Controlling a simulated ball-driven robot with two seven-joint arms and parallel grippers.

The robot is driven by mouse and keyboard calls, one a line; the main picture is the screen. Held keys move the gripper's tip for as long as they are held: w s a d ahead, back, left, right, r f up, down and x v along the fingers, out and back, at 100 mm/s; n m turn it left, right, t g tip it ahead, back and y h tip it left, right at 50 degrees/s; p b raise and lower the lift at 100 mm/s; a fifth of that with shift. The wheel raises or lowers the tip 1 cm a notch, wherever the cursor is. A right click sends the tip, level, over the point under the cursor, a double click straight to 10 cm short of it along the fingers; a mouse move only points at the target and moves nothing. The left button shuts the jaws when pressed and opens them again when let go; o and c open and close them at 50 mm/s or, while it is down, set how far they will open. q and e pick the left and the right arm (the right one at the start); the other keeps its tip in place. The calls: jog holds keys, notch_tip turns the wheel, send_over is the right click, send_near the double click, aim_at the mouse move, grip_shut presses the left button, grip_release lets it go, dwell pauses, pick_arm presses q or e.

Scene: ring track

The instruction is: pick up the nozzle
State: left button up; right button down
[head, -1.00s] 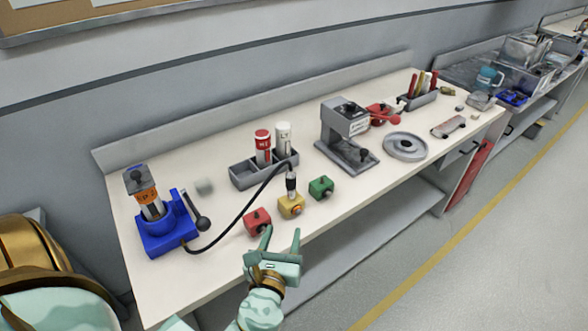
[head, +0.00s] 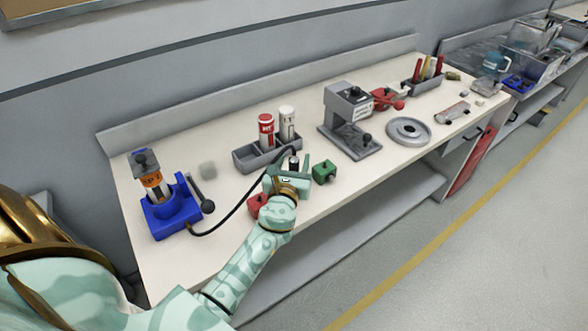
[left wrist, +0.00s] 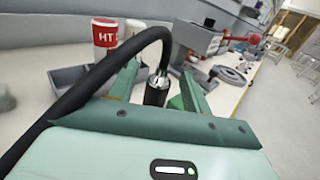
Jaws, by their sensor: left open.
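The nozzle (head: 293,163), a black and metal piece on the end of a black hose, stands upright near the front edge of the bench. In the left wrist view the nozzle (left wrist: 157,88) sits between the two green fingers, with the hose arching over to the left. My left gripper (head: 288,165) is open around it; I cannot tell whether either finger touches it. The yellow block that held the nozzle is hidden behind my gripper in the head view. My right gripper is not in view.
A red block (head: 256,205) and a green block (head: 324,171) flank my gripper closely. A grey bin (head: 246,160) with two bottles stands behind. The hose (head: 232,211) runs left to a blue pump (head: 167,217). A grey press (head: 350,125) stands right.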

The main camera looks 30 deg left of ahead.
pick_arm(q)
jog(key=shift+w+a+f, duration=0.1)
jog(key=shift+w+a, duration=0.1)
jog(key=shift+w, duration=0.3)
grip_shut()
jog(key=shift+r, duration=0.2)
